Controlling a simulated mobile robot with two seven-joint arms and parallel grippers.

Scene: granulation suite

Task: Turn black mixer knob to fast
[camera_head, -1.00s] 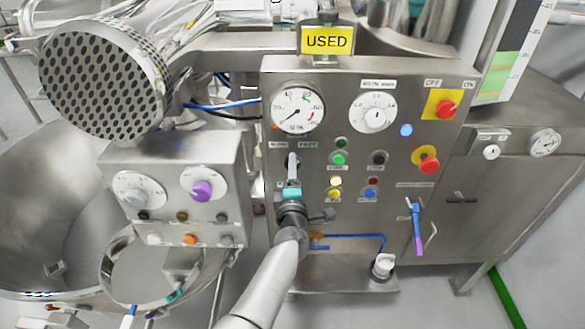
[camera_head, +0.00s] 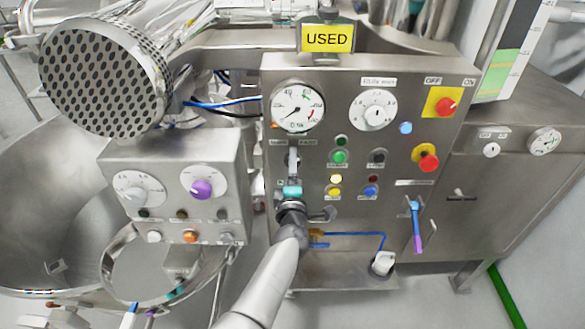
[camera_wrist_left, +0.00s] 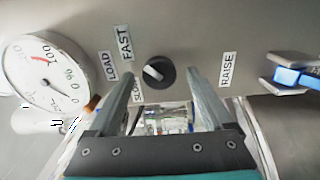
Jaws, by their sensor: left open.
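The black mixer knob (camera_wrist_left: 160,72) is round with a light pointer mark, and sits on the steel panel in the left wrist view. The FAST label (camera_wrist_left: 125,42) is at its upper left and the partly covered SLOW label (camera_wrist_left: 138,92) at its lower left. My left gripper (camera_wrist_left: 158,80) is open, with one finger on each side of the knob; contact cannot be told. In the head view my left gripper (camera_head: 293,154) is at the panel below the gauge and hides the knob. My right gripper is not in view.
A side control box with a purple knob (camera_head: 202,190) stands at left. A RAISE label (camera_wrist_left: 227,69) is right of the knob.

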